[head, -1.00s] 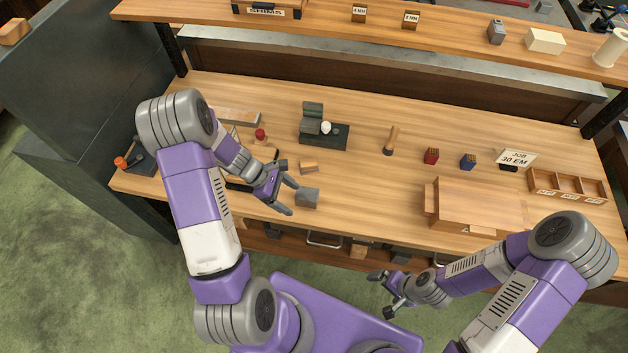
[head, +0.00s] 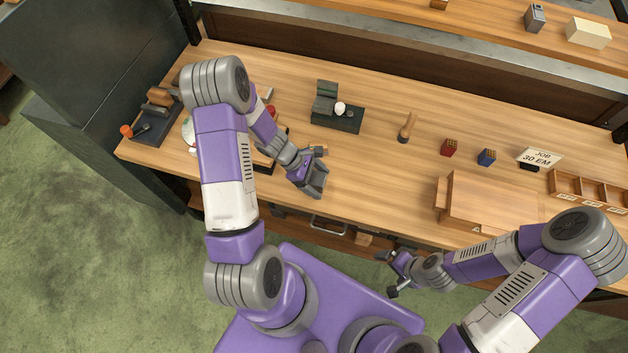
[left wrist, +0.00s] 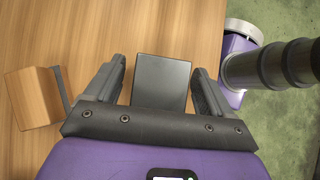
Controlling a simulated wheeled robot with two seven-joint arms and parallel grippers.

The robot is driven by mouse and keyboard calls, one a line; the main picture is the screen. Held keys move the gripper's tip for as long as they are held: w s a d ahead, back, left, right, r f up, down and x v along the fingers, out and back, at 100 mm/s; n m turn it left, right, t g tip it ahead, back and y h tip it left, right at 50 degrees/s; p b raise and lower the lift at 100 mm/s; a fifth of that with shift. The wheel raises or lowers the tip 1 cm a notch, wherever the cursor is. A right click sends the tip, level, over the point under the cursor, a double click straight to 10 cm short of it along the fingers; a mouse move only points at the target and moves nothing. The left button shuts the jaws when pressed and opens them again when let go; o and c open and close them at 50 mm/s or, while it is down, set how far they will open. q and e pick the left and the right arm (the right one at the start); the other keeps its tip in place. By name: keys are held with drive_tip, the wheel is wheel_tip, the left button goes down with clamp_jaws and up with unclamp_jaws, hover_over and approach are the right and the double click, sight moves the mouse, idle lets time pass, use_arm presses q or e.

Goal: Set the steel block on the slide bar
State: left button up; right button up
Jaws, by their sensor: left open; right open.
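The steel block is a plain dark grey block (left wrist: 161,82) in the left wrist view. My left gripper (head: 315,179) is over the bench near its front edge, pointing down. Its open fingers stand on either side of the block, with a gap visible on each side. In the head view the gripper largely covers the block. My right gripper (head: 391,273) is open and empty, in front of the bench. I cannot clearly make out the slide bar; my left arm hides part of the bench's left side.
A small wooden piece with a dark strip (left wrist: 33,97) lies close beside the left gripper. A dark green device (head: 336,116) stands behind it.

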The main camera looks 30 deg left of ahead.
use_arm(q)
drive_tip(key=shift+c, duration=0.2)
clamp_jaws()
drive_tip(key=shift+w+r, duration=0.1)
drive_tip(key=shift+r, duration=0.1)
idle(0.4)
